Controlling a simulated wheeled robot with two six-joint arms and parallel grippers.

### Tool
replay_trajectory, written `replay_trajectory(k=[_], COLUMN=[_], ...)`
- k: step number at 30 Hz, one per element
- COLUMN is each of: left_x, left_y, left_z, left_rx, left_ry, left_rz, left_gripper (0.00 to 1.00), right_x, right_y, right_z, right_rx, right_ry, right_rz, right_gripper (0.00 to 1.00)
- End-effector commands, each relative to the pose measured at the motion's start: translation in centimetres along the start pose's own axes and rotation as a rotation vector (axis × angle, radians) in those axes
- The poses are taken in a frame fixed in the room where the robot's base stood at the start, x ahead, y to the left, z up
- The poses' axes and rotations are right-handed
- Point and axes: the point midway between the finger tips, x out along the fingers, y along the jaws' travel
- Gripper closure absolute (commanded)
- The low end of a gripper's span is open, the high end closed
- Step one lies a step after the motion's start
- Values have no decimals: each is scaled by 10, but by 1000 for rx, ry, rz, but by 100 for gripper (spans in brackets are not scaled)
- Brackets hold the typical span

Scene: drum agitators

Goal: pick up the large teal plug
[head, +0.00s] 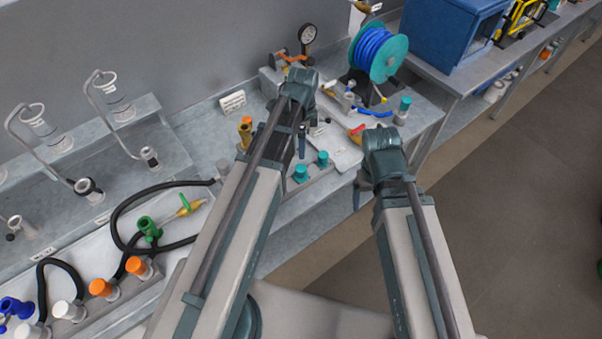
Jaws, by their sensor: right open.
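A teal-topped plug with a pale grey body (404,106) stands upright near the bench's right edge, right of the hose reel; it looks like the largest teal one. Two shorter teal plugs, one nearer (300,173) and one farther (322,158), sit in a grey strip at the bench front. My right gripper (359,191) hangs below its arm's bend, beyond the bench's front edge, apart from the plugs. It is open and empty; its fingertips are small and partly hidden by the arm.
A blue hose reel with teal sides (379,52) and a pressure gauge (308,33) stand at the back. A pale tray (345,155) holds small tools.

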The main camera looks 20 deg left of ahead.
Motion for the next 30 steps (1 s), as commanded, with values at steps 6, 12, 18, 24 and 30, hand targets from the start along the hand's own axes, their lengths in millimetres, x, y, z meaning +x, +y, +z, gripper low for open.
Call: replay_trajectory(k=[6,12,18,24,30], left_x=[23,51,78,86,88], left_y=[0,0,1,1,1], left_z=[0,0,0,0,0], left_rx=[-1,-2,-2,-2,-2], left_ry=[0,0,0,0,0], left_rz=[0,0,0,0,0], left_gripper=[22,22,22,22,22], right_x=[23,51,78,86,87], right_y=[-2,-5,-7,-8,-8], right_z=[-1,-3,-4,-5,-5], right_rx=[-4,-7,-7,-6,-6], right_ry=[0,0,0,0,0], right_rz=[1,1,2,1,1], right_gripper=[18,18,18,18,18])
